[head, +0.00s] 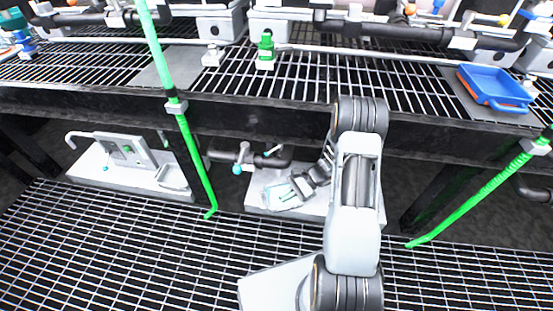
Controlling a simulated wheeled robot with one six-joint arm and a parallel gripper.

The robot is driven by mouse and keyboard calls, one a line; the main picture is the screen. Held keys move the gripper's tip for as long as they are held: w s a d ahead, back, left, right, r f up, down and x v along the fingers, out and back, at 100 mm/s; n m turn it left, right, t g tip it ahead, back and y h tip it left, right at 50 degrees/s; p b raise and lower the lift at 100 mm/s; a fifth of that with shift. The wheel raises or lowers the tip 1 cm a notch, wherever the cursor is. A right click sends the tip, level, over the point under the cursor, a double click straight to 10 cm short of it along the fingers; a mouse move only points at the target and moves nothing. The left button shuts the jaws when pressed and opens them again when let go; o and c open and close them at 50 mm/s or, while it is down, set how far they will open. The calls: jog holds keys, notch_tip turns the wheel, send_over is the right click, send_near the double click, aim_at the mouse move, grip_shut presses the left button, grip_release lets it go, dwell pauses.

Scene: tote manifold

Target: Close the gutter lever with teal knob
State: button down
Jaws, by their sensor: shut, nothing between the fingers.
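A teal knob (237,169) sits on a short lever at a pale valve (243,152), on a dark pipe (272,158) under the bench. The lever appears to point downward; its exact angle is too small to tell. My gripper (283,198) is under the bench, to the right of the knob and lower in the picture, clearly apart from it. It is shut and empty. It hangs over a pale ledge with a greenish item beneath it, and the fingertips are small and hard to make out.
The bench's dark front beam (255,117) runs above my gripper. Green pipes (185,130) stand to the left and right (480,195). A white panel unit (130,150) with small teal knobs is at left. A blue tray (493,84) lies on the upper grating. The floor grating is clear.

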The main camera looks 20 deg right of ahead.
jog(key=s+r+n+t+h, duration=0.1)
jog(key=s+r+n+h, duration=0.2)
jog(key=r, duration=0.4)
jog(key=s+r+n+t+h, duration=0.1)
jog(key=s+r+n+h, duration=0.2)
jog(key=r+n+h, duration=0.2)
jog(key=s+a+r+n+t+h, duration=0.1)
jog(key=s+r+n+t+h, duration=0.1)
jog(key=r+n, duration=0.4)
jog(key=shift+s+r+h, duration=0.8)
jog(key=shift+r+h, duration=0.4)
jog(key=shift+r, duration=0.9)
jog(key=shift+a, duration=0.1)
